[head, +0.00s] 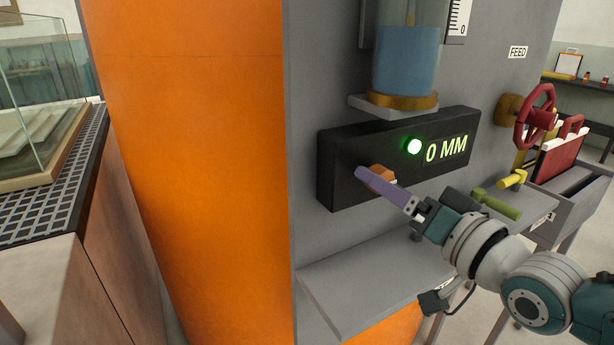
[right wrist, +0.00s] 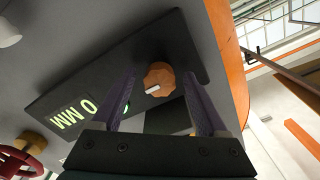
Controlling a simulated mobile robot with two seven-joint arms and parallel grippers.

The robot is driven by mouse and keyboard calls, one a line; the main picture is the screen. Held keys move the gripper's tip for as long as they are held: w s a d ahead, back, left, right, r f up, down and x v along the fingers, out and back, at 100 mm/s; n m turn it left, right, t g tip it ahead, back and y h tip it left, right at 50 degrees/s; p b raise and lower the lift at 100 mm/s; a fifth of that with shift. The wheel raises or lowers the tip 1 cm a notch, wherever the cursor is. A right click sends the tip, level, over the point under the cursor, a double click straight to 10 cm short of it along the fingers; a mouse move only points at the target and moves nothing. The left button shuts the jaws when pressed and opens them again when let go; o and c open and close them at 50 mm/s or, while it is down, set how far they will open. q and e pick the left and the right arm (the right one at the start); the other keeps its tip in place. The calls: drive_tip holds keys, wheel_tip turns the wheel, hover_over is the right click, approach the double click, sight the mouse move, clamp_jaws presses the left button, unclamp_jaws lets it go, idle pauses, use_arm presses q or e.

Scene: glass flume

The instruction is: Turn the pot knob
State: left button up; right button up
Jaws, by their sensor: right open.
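The pot knob (head: 379,170) is a small orange knob on the black display panel (head: 345,150), which reads 0 MM beside a lit green lamp (head: 414,146). My right gripper (head: 368,176) is at the knob, and its purple finger covers part of it in the head view. In the right wrist view the knob (right wrist: 160,76) shows as a faceted orange disc with a white pointer mark. It lies between the two spread fingertips of the open right gripper (right wrist: 158,82). I cannot tell whether the fingers touch it. My left gripper is not in view.
Above the panel is a cylinder of blue liquid (head: 406,60). A grey shelf (head: 375,275) juts out below. To the right are a green handle (head: 497,204), a yellow handle (head: 512,179) and a red handwheel (head: 535,118). An orange cabinet side (head: 190,150) stands left.

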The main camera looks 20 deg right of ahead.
drive_tip(key=s, duration=0.8)
drive_tip(key=shift+s+d, duration=0.35)
